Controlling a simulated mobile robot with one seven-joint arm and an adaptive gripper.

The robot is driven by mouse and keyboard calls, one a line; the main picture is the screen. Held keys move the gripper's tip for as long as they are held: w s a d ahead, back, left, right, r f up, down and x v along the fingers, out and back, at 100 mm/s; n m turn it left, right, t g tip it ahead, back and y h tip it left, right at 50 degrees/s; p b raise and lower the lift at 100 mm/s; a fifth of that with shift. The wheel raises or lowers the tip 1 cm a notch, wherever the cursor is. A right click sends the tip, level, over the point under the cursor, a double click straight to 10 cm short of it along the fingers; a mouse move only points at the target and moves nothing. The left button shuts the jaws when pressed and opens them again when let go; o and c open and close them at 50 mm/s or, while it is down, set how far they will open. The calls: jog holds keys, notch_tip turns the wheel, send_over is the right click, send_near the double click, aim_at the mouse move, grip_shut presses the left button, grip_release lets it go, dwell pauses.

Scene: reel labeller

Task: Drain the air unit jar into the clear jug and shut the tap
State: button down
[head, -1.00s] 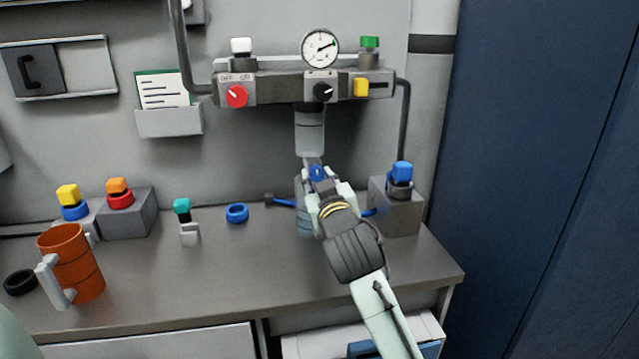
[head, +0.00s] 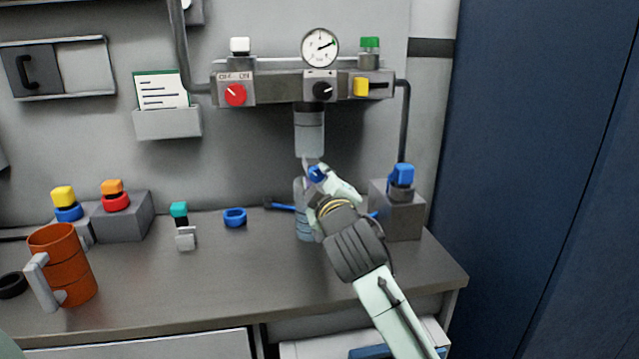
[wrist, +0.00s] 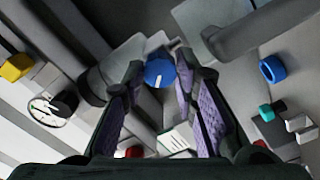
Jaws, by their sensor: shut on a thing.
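The air unit's jar (head: 309,130) hangs below the grey manifold, pale and see-through. A tap with a blue knob (head: 316,173) is at its lower end. In the wrist view the knob (wrist: 160,73) shows a white mark and sits between my fingertips. My gripper (wrist: 158,80) is shut on the tap knob. The clear jug (head: 304,212) stands on the bench under the jar, partly hidden behind my gripper (head: 325,180). I cannot tell how much liquid is in the jar or the jug.
The manifold (head: 270,88) carries a red knob, a black knob, a yellow slide and a gauge (head: 320,47). A grey block with a blue cap (head: 401,176) stands right of my gripper. An orange mug (head: 65,262) is at left. The front middle of the bench is clear.

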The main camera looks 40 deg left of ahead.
dwell(0.5)
jog(key=c, duration=1.3)
grip_release()
jog(key=v, duration=1.2)
jog(key=shift+s, duration=0.1)
